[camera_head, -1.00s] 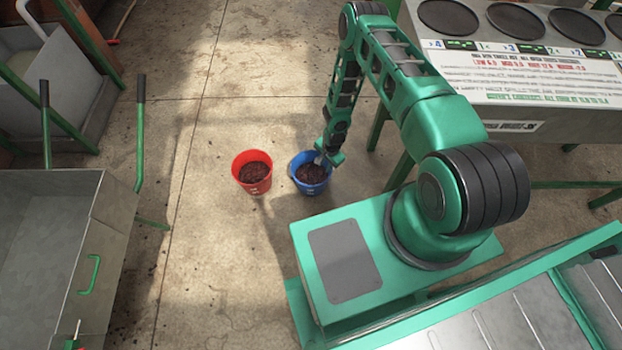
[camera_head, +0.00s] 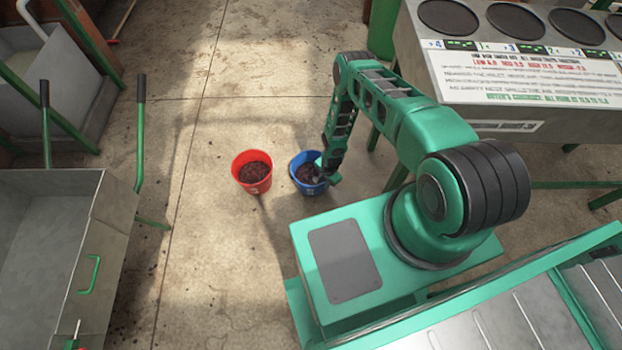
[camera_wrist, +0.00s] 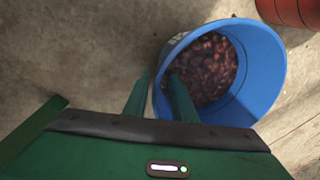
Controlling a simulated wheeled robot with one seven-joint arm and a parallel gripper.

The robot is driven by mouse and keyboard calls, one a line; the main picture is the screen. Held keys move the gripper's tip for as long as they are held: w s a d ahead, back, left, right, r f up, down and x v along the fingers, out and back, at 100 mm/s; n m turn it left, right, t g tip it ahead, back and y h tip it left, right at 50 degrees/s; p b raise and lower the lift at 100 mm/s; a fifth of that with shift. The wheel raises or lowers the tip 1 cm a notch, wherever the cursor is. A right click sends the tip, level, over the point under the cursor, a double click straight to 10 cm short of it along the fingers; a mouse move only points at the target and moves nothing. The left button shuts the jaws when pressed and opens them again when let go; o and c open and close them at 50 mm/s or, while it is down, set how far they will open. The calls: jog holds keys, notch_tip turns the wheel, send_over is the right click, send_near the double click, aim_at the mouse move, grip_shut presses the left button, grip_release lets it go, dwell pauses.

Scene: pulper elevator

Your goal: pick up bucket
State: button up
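A blue bucket (camera_head: 312,187) with dark reddish-brown contents stands upright on the concrete floor; it also shows in the wrist view (camera_wrist: 262,75), opening toward the camera. My gripper (camera_head: 322,172) is low at the bucket's right side in the head view. In the wrist view my gripper's two green fingers (camera_wrist: 160,85) straddle the bucket's near rim, one outside the wall and one inside. A gap shows between the fingers, with the rim in it. The fingertips are partly hidden in the head view.
A red bucket (camera_head: 254,185) with similar contents stands close to the left; its edge shows in the wrist view (camera_wrist: 290,10). A metal cart (camera_head: 50,260) with green handles is at left. A machine with round black plates (camera_head: 515,20) is at upper right. Open floor lies behind the buckets.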

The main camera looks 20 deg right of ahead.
jog(key=shift+w+a+f, duration=0.1)
jog(key=shift+f, duration=1.35)
grip_shut()
jog(key=shift+w, duration=0.15)
